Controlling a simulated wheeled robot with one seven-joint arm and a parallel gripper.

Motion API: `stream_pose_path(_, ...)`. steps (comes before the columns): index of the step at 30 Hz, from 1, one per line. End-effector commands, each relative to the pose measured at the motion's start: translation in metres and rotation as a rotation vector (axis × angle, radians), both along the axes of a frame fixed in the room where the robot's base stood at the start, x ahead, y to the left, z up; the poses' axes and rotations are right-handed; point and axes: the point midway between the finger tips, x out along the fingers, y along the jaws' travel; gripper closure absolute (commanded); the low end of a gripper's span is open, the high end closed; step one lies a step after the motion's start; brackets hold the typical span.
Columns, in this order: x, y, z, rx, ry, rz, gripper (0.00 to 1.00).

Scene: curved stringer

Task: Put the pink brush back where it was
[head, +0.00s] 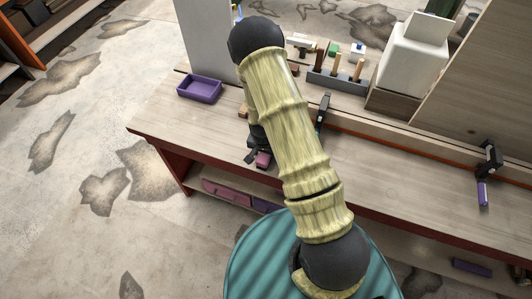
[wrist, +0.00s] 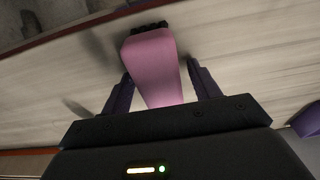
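The pink brush (wrist: 153,62) is between the two dark purple fingers of my gripper (wrist: 160,80) in the wrist view. Its dark bristles (wrist: 149,28) point away from the palm. The fingers appear shut on its sides; the right-hand contact is hard to make out. In the head view my gripper (head: 256,156) is over the left part of the workbench, mostly hidden behind my arm. A pink bit of the brush (head: 263,160) shows below it. I cannot tell whether the brush touches the bench.
On the workbench (head: 210,125), a purple tray (head: 200,88) stands at the left back corner. A grey holder with upright tools (head: 337,82) and a white box (head: 412,60) stand at the back.

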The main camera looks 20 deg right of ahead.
Motion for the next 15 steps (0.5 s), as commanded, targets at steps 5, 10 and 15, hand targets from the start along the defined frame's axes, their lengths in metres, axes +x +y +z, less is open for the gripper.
stream_pose_path(5, 0.000, 0.000, 0.002, 0.000, 0.000, 0.000, 0.39)
stream_pose_path(10, 0.000, 0.001, 0.011, 0.000, -0.002, 0.000, 0.39)
stream_pose_path(15, -0.003, 0.003, 0.031, 0.000, -0.004, -0.001, 0.39)
